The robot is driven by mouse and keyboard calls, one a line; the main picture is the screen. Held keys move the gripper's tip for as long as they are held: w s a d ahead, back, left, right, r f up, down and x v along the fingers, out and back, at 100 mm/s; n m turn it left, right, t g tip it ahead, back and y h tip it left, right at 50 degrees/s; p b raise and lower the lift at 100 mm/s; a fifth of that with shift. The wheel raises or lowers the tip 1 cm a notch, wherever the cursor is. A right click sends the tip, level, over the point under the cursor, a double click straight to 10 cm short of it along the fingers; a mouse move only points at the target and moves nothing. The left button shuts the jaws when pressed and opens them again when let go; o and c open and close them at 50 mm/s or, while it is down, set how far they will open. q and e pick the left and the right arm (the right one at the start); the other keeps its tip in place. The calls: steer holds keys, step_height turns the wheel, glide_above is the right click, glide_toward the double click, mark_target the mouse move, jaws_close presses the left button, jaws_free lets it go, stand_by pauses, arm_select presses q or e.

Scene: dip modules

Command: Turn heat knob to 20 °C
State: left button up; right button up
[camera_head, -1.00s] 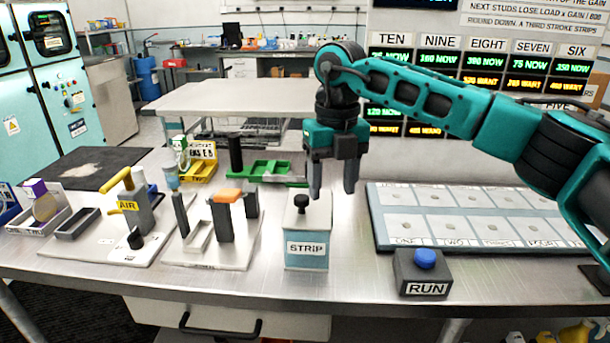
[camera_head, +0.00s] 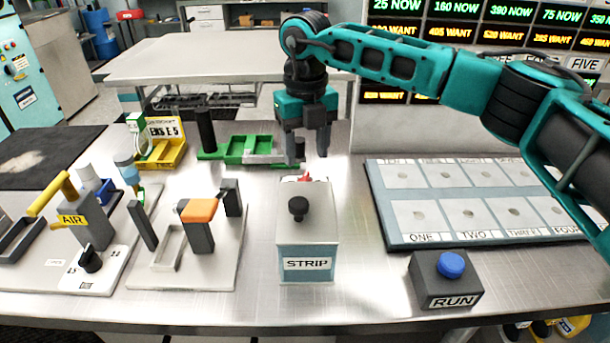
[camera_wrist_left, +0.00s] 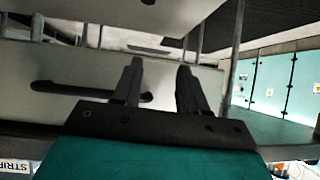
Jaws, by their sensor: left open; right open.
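A black knob (camera_head: 90,259) stands on the white board at the left, in front of the yellow AIR handle (camera_head: 72,220). Small marks are printed around it, too small to read surely; its pointer angle cannot be told. My right gripper (camera_head: 308,158) is open and empty, pointing down above and behind the STRIP box (camera_head: 307,264), well to the right of the knob. My left gripper (camera_wrist_left: 159,68) shows only in the left wrist view, open and empty, facing a drawer front with a dark handle (camera_wrist_left: 90,92). The knob is not visible in that view.
A white board with an orange-topped post (camera_head: 200,212) stands between the knob and the STRIP box. A green tray (camera_head: 248,149) and yellow holder (camera_head: 165,143) lie behind. The RUN button box (camera_head: 447,281) and numbered panel (camera_head: 480,243) are at right.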

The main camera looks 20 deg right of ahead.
mark_target(306, 177)
step_height(306, 177, down, 8)
steer(key=shift+r, duration=0.25)
steer(key=shift+c, duration=0.4)
steer(key=shift+w, duration=0.1)
steer(key=c, duration=0.9)
